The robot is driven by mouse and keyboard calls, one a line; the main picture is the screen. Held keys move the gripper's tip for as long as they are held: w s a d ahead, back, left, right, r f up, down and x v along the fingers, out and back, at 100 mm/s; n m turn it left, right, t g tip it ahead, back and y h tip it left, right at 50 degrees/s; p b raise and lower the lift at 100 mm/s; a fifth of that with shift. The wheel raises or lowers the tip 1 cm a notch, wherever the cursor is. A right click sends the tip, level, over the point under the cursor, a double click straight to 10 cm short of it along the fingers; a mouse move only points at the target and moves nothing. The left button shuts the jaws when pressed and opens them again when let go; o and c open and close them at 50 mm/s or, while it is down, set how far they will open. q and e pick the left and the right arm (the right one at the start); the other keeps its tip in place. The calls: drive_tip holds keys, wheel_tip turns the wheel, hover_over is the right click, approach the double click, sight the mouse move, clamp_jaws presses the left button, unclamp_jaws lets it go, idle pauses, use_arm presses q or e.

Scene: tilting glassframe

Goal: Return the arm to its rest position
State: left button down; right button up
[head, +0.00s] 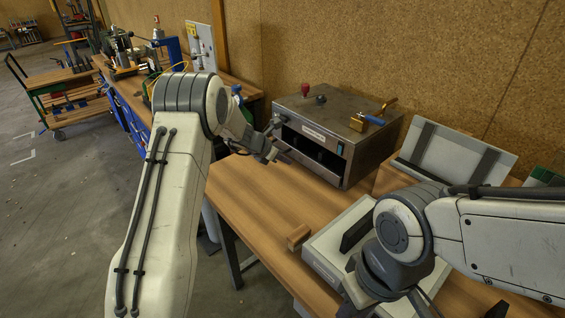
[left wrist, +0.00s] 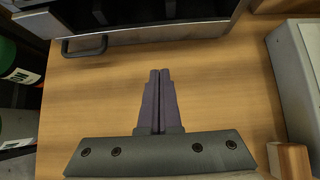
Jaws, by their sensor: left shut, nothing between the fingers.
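My left gripper (head: 280,154) is in front of the grey metal box, over the wooden bench, close to the box's left front edge. In the left wrist view its two dark fingers (left wrist: 159,88) are pressed together with nothing between them, above bare bench top. My left arm reaches in from the lower left and bends at the elbow. My right arm comes in from the right edge over a grey tray-like frame; its gripper does not show.
The grey metal box (head: 335,112) has an open front slot, a red knob and a brass part on top. A wooden block (head: 298,237) lies beside the grey frame (head: 322,262). A grey panel (head: 458,150) leans at the back right. The bench (head: 255,195) is clear at front left.

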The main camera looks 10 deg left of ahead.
use_arm(q)
drive_tip(key=s+d+r+m+g, duration=0.3)
drive_tip(key=s+d+r+m, duration=0.1)
drive_tip(key=s+d+m, duration=0.5)
drive_tip(key=s+d+r+m+g, duration=0.2)
drive_tip(key=s+d+r+m, duration=0.3)
drive_tip(key=s+d+m, duration=0.45)
drive_tip(key=s+r+m+g, duration=0.2)
drive_tip(key=s+m, duration=0.4)
drive_tip(key=s, duration=0.9)
drive_tip(key=s+a+f+m+y, duration=0.1)
drive_tip(key=s+a+m+y, duration=0.3)
drive_tip(key=s+m, duration=0.7)
drive_tip(key=s+a, duration=0.2)
drive_tip(key=s, duration=0.1)
drive_tip(key=shift+a+f+m, duration=0.15)
drive_tip(key=shift+a+m, duration=0.1)
drive_tip(key=shift+m, duration=0.1)
